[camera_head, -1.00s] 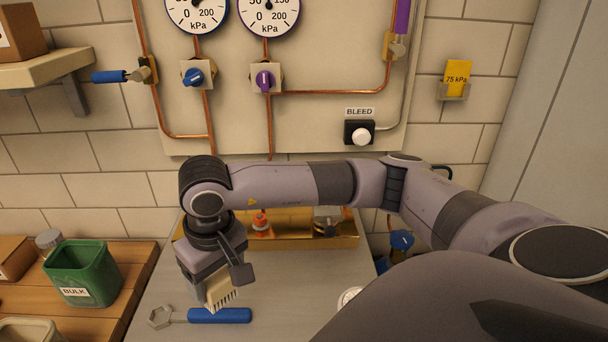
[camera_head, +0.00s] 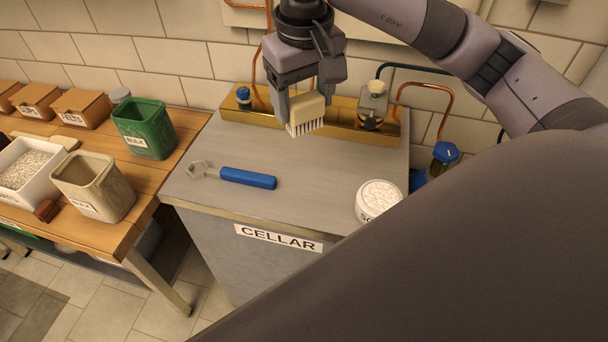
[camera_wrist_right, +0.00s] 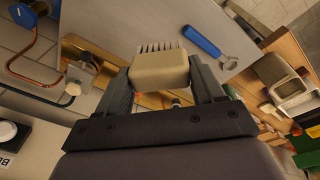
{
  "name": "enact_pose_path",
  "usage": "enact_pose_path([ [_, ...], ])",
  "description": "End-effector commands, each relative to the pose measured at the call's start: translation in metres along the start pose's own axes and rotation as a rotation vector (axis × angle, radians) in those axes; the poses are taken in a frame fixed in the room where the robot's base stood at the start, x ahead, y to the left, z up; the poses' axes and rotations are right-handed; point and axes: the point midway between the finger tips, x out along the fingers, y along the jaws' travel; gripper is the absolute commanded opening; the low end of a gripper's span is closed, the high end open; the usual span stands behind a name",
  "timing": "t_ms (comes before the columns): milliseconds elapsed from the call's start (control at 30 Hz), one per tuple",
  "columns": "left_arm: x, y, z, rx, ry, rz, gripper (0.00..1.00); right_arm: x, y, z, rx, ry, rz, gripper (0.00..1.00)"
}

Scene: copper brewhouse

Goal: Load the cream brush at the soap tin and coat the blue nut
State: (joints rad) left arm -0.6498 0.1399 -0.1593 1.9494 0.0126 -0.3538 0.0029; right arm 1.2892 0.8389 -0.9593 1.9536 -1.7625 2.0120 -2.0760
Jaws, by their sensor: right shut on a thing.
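My right gripper (camera_head: 304,103) is shut on the cream brush (camera_head: 307,113), bristles pointing down, above the back of the grey counter in front of the brass tray. The right wrist view shows the brush block (camera_wrist_right: 160,72) between both fingers. The white round soap tin (camera_head: 379,199) stands at the counter's front right corner, apart from the brush, partly cut off by my arm. A small fitting with a blue top, seemingly the blue nut (camera_head: 243,95), sits at the left end of the brass tray, left of my gripper. My left gripper is out of view.
A blue-handled wrench (camera_head: 247,178) lies on the counter, left of the tin. The brass tray (camera_head: 345,128) also bears a fitting with a cream knob (camera_head: 377,89). A wooden bench at left holds a green bin (camera_head: 144,130). The counter's middle is clear.

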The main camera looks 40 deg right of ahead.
Motion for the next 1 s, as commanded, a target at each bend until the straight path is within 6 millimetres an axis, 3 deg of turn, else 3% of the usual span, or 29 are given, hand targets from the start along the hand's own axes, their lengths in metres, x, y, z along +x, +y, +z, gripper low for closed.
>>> enact_pose_path([
  [33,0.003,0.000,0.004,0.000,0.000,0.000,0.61,0.014,-0.002,0.003,-0.003,-0.005,-0.002,0.00],
  [500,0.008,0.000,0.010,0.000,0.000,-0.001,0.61,0.110,-0.008,0.015,-0.001,-0.004,0.000,0.00],
  [1000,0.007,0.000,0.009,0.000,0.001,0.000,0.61,0.165,-0.012,0.022,0.000,-0.002,-0.001,0.00],
])
